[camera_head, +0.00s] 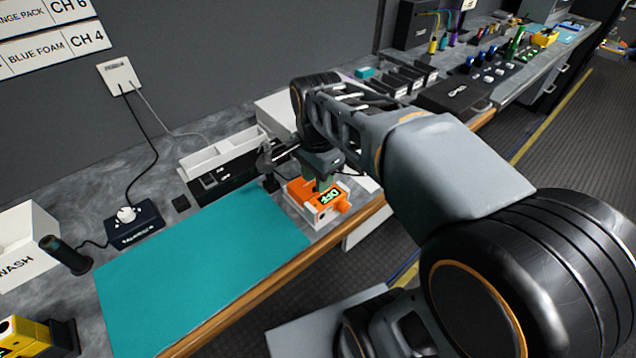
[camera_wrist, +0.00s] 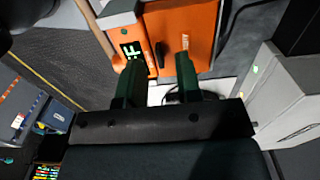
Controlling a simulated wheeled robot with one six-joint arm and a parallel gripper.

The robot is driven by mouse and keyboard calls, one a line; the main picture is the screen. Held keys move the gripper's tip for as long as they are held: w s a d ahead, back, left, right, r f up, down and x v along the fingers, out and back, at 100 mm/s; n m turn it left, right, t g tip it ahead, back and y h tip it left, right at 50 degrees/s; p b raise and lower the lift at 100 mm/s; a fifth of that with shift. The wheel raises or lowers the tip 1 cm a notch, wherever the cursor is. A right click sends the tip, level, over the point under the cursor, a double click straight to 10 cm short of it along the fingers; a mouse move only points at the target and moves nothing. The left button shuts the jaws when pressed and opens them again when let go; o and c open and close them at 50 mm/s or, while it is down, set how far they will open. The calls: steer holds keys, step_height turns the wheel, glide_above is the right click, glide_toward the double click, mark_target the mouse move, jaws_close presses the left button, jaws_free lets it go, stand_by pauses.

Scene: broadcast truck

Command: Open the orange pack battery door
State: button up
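The orange pack (camera_head: 297,191) sits on the bench just right of the teal mat, with a display reading OFF in green on its top. In the wrist view the orange pack (camera_wrist: 205,22) fills the top middle, with the lit display at its left and a broad orange panel with a small white label at its right. I cannot tell for sure which panel is the battery door; no open door shows. My gripper (camera_head: 322,184) is right at the pack. In the wrist view my gripper (camera_wrist: 158,66) has two green fingers apart, their tips close to the pack; contact is unclear.
The teal mat (camera_head: 200,265) is bare. A white tray (camera_head: 222,155) stands behind the pack. A dark box with a white plug (camera_head: 127,215) and a white WASH box (camera_head: 25,240) stand at left. The wooden bench edge runs close in front of the pack.

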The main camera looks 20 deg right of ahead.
steer(key=shift+f, duration=0.8)
steer(key=shift+c, duration=0.4)
jaws_close()
